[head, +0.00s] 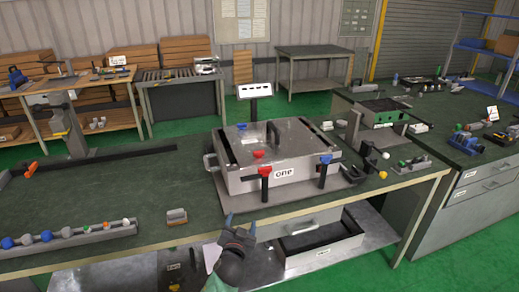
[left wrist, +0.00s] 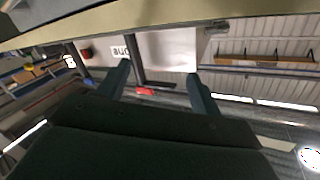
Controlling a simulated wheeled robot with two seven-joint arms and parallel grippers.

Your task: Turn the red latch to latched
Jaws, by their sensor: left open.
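A second red piece (head: 258,154) sits on the box's top near the front edge. My left gripper (head: 238,222) is open and empty, in front of and below the latch, apart from it. In the left wrist view, a red piece (left wrist: 145,91) shows in the gap between the spread fingers (left wrist: 163,85). My right gripper is not in view.
A blue latch (head: 325,159) is at the box's front right, and a black handle (head: 274,134) stands on top. A tray of knobs (head: 70,239) and a small grey block (head: 176,216) lie to the left. The bench's front edge is close to my left gripper.

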